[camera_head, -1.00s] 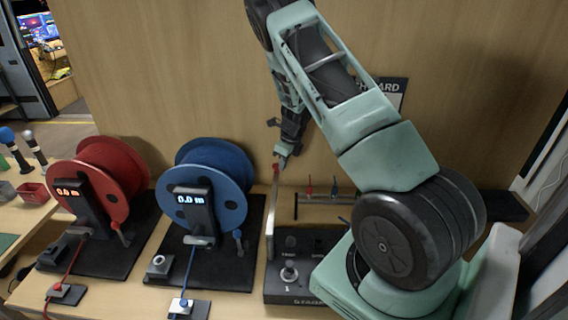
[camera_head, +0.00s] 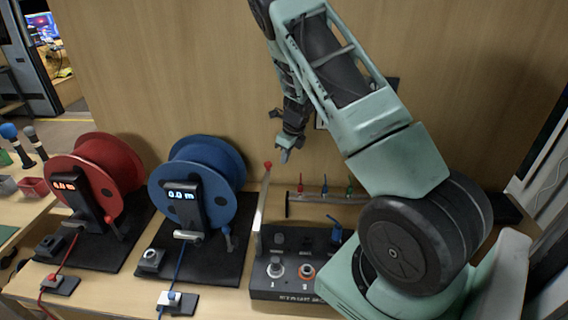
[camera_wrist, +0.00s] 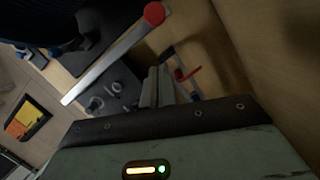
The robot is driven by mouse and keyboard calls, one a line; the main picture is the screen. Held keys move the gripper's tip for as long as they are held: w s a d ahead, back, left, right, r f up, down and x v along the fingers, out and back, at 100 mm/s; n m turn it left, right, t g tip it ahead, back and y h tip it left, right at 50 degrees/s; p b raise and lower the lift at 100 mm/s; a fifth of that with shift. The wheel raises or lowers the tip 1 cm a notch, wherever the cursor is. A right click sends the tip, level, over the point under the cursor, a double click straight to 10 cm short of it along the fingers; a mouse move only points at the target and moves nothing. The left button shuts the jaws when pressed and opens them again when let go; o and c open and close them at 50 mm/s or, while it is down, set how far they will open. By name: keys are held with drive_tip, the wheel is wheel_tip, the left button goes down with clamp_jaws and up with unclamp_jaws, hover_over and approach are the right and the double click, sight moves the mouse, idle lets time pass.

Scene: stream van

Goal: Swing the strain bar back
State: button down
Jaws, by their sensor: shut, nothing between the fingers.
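The strain bar (camera_head: 262,212) is a thin grey metal bar with a red knob at its top. In the head view it stands nearly upright, leaning slightly right, at the left side of the black stage box (camera_head: 285,285). In the wrist view the bar (camera_wrist: 112,58) runs diagonally, its red knob at the upper end. My gripper (camera_head: 286,156) is shut and empty, just right of the knob and near its height. It looks apart from the bar, though depth is hard to judge. The shut fingers also show in the wrist view (camera_wrist: 157,84).
A blue reel (camera_head: 218,165) and a red reel (camera_head: 118,165) stand left of the bar. A small rack with colored levers (camera_head: 325,194) lies behind the stage box, right of the bar. The wooden wall (camera_head: 190,70) rises close behind.

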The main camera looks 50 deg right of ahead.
drive_tip(key=b+v, duration=0.1)
drive_tip(key=v, duration=0.6)
idle(0.5)
drive_tip(key=w+a+r+m+t+b, duration=0.2)
drive_tip(key=w+a+m+t, duration=0.15)
drive_tip(key=a+m, duration=0.45)
drive_tip(key=w+a+r+m+t+b, duration=0.15)
drive_tip(key=w+a+m, duration=0.3)
drive_tip(key=a, duration=0.75)
drive_tip(key=s+a+m+g+b, duration=0.1)
drive_tip(key=s+a+m+b, duration=0.1)
drive_tip(key=s+a+m, duration=0.3)
drive_tip(key=s+a+m+b, duration=0.1)
drive_tip(key=s+a+m, duration=0.15)
drive_tip(key=a, duration=0.45)
drive_tip(key=s+a+f+m+g+b, duration=0.1)
drive_tip(key=s+a+m+g, duration=0.1)
drive_tip(key=s, duration=0.7)
drive_tip(key=s+a+f+m+g+b, duration=0.1)
drive_tip(key=s+a+m, duration=0.4)
drive_tip(key=s, duration=0.5)
drive_tip(key=s+a+f+m+g+b, duration=0.1)
drive_tip(key=s+a+m+g, duration=0.2)
drive_tip(key=s, duration=0.6)
drive_tip(key=shift+s+a+f+m+g+b, duration=0.35)
drive_tip(key=shift+a+m, duration=0.25)
drive_tip(key=shift+a, duration=0.4)
